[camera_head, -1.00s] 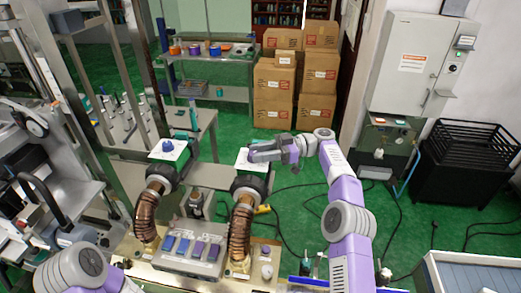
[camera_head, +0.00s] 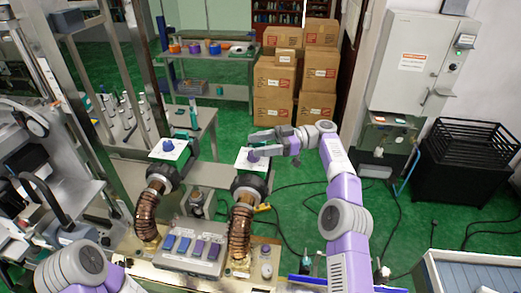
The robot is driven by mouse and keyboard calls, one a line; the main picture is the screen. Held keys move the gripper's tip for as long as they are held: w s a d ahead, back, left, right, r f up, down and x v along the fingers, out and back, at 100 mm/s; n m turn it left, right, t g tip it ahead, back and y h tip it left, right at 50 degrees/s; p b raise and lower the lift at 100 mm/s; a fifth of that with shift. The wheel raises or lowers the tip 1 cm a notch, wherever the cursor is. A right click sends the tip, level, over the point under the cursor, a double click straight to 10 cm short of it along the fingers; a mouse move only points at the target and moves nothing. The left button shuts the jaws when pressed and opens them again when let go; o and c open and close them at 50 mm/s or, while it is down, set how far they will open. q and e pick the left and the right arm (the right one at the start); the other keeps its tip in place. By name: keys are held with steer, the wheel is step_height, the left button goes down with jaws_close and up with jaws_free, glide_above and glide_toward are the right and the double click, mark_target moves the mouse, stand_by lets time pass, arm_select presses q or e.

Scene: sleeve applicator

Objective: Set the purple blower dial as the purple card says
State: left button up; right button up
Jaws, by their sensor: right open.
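Two blowers with white dial plates stand in the middle of the head view. The right one carries a small purple-blue dial (camera_head: 253,156) on its white plate (camera_head: 242,165). The left one carries a bluer dial (camera_head: 168,146). My right gripper (camera_head: 254,144) is open and empty at the right blower, its fingers pointing left; one finger is close to the dial, and I cannot tell if they touch. A grey panel in front holds several blue and purple tabs, with a purple one (camera_head: 214,251) at the right end. I cannot make out a readable purple card. My left gripper is out of view.
Ribbed brown hoses (camera_head: 240,228) run down from both blowers to the bench. Cardboard boxes (camera_head: 275,85) are stacked behind. A white wall cabinet (camera_head: 415,65) and a black crate (camera_head: 465,160) are at the right. Cables lie on the green floor.

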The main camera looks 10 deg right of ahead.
step_height(320, 180, up, 7)
steer(key=p, duration=0.5)
